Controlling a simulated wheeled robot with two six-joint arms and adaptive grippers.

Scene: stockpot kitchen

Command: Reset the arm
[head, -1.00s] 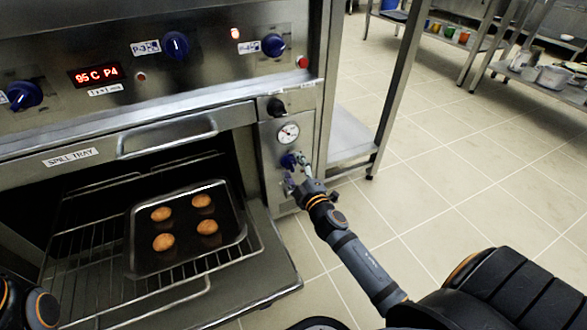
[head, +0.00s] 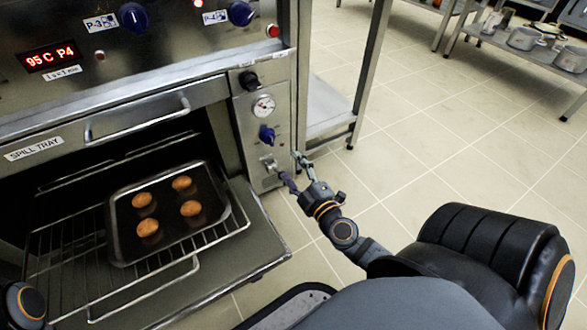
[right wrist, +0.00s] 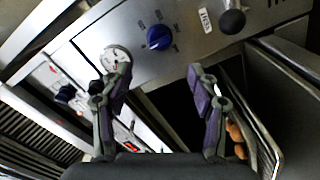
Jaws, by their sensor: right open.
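My right gripper (head: 283,166) is open and empty, in front of the oven's right-hand control strip (head: 250,130) in the head view. It is below and beside a small blue knob (head: 266,134), apart from it as far as I can see. In the right wrist view the two fingers (right wrist: 160,95) are spread wide with nothing between them. The blue knob (right wrist: 159,37) shows beyond the fingertips, with a round gauge (right wrist: 115,58) to its left. My left arm shows only as a dark joint at the lower left of the head view; its gripper is out of frame.
The oven door (head: 255,245) is folded down. A wire rack (head: 100,285) holds a dark tray (head: 116,232) with several brown buns. A steel table leg (head: 372,70) stands right of the oven. Tiled floor (head: 450,140) lies open at the right.

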